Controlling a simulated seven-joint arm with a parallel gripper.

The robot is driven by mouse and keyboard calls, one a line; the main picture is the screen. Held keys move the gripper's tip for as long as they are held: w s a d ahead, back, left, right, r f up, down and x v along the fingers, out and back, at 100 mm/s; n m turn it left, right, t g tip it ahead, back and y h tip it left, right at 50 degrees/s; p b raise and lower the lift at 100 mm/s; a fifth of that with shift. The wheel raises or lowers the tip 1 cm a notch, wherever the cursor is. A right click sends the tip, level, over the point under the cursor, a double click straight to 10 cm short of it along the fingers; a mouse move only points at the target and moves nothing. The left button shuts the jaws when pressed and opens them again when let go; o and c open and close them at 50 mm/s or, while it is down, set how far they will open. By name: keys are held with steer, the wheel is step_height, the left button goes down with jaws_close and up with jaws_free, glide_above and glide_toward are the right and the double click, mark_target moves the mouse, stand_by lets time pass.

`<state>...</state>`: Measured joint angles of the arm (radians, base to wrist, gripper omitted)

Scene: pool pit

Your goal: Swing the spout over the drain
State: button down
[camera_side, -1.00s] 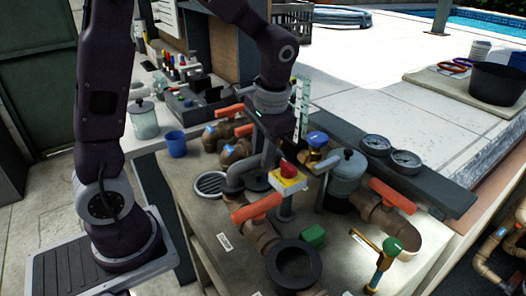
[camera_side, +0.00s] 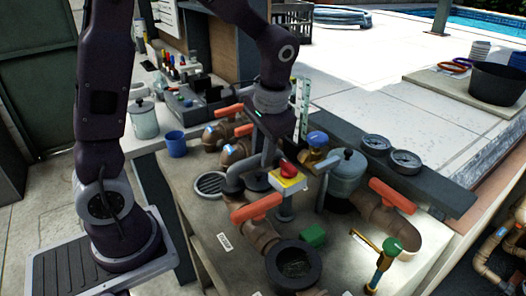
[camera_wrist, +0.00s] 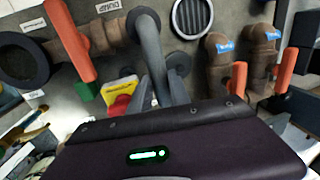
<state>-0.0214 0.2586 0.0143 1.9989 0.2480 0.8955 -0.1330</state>
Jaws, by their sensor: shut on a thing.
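The grey bent spout (camera_side: 236,179) stands on the bench, its free end just right of the round slotted drain (camera_side: 210,184) in the side view. In the wrist view the spout (camera_wrist: 151,55) curves down beside the drain (camera_wrist: 192,16), with a gap between its end and the grate. My gripper (camera_side: 262,160) is above the spout's base, pointing down and shut on the spout's upper part.
A yellow box with a red button (camera_side: 288,178) stands close right of the spout. Orange-handled valves surround it, including one in front (camera_side: 257,208) and one behind (camera_side: 229,111). A black round pot (camera_side: 293,266) sits at the front. A blue cup (camera_side: 176,143) stands behind left.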

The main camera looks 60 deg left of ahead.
steer(key=shift+a+r+n, duration=0.1)
steer(key=shift+a+n, duration=0.6)
steer(key=shift+n, duration=0.3)
steer(key=s+a+n+g+h, duration=0.2)
steer(key=s+a+n, duration=0.4)
steer(key=n, duration=0.9)
steer(key=shift+s+a+n, duration=0.3)
steer(key=shift+s+n, duration=0.1)
steer(key=shift+s, duration=0.25)
steer(key=c, duration=1.5)
jaws_free()
step_height(320, 180, up, 7)
steer(key=w, duration=0.1)
steer(key=shift+w, duration=0.2)
